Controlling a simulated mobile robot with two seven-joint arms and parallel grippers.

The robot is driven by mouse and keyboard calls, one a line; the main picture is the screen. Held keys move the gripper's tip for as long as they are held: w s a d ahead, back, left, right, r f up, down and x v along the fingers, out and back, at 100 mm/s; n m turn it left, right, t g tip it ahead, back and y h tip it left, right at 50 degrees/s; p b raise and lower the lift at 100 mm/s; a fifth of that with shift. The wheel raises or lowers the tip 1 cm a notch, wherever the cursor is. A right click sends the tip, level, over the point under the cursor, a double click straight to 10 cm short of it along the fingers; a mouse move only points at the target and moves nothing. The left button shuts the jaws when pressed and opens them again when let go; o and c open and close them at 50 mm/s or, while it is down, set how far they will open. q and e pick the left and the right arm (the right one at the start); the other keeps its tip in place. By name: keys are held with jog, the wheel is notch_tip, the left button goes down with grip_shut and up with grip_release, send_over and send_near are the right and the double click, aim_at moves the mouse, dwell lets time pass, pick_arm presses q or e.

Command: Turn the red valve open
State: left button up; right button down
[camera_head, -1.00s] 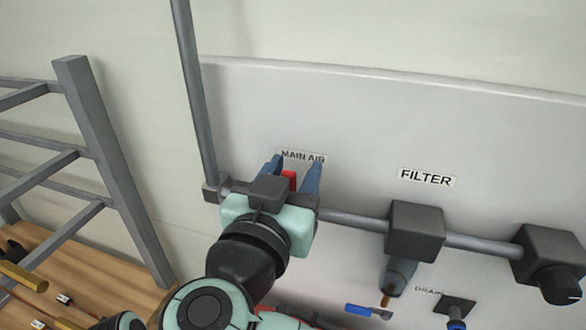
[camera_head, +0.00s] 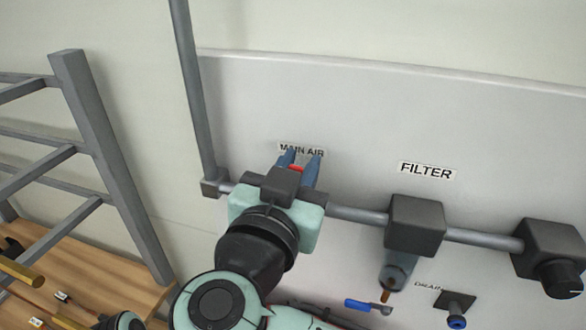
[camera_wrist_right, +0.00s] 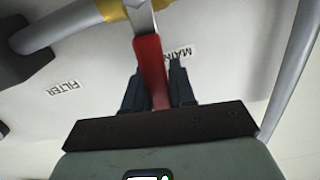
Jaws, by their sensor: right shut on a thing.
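The red valve handle (camera_wrist_right: 151,70) shows in the right wrist view as a red lever running from a metal stem at the top down between my right gripper's fingers. In the head view only a small red part (camera_head: 296,168) of it shows between the blue fingers. My right gripper (camera_head: 304,160) is at the pipe under the MAIN AIR label (camera_head: 301,150). It is shut on the red handle, with a finger on each side (camera_wrist_right: 156,75). The valve body is mostly hidden behind my gripper in the head view. My left gripper is not in view.
A grey pipe (camera_head: 360,214) runs right from the valve to the filter block (camera_head: 416,224) and a regulator with a black knob (camera_head: 553,250). A blue-handled drain valve (camera_head: 362,305) is below. A grey rack (camera_head: 110,165) stands at left above a wooden surface (camera_head: 95,270).

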jog(key=m, duration=0.1)
jog(key=d+m+b, duration=0.1)
jog(key=d+m, duration=0.1)
jog(key=shift+s+f+b, duration=0.3)
jog(key=shift+f+b, duration=0.05)
jog(key=shift+f, duration=0.05)
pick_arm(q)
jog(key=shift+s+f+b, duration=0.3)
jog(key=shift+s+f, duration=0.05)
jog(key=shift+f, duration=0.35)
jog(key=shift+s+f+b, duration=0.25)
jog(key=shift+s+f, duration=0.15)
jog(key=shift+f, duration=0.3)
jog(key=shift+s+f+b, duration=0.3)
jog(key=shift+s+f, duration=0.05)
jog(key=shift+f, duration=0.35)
pick_arm(e)
jog(key=shift+s+d+f+m, duration=0.2)
jog(key=shift+d+m, duration=0.15)
jog(key=shift+m, duration=0.35)
jog(key=shift+s+d+f+m, duration=0.15)
jog(key=shift+d+m, duration=0.2)
jog(key=shift+m, duration=0.35)
jog(key=shift+w, duration=0.1)
jog(key=c, duration=1)
grip_release()
